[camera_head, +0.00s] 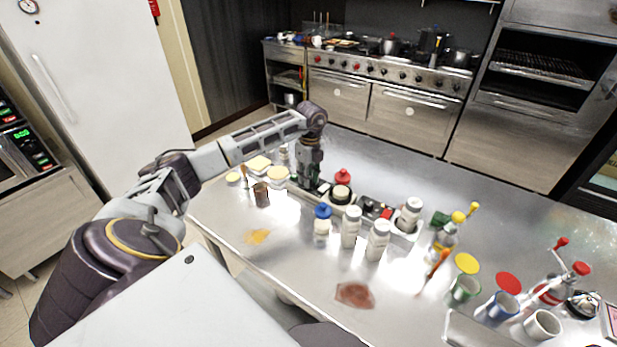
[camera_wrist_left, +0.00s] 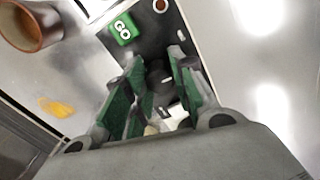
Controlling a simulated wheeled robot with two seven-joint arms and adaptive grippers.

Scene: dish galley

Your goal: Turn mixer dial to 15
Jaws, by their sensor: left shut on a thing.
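The mixer dial (camera_wrist_left: 160,76) is a small black knob on a dark panel. It shows in the left wrist view between the green-padded fingers of my left gripper (camera_wrist_left: 157,82). The gripper is shut on the knob from above. A green button marked GO (camera_wrist_left: 122,28) is on the same panel. In the head view my left gripper (camera_head: 309,178) points down at the left end of a low row of devices, and it hides the dial. The dial's setting cannot be read. My right gripper is not in view.
White bottles (camera_head: 351,226) and a blue-capped bottle (camera_head: 322,222) stand in front of the devices. A brown cup (camera_head: 261,194) stands to the left. Orange (camera_head: 257,236) and reddish (camera_head: 355,294) stains mark the steel counter (camera_head: 300,262).

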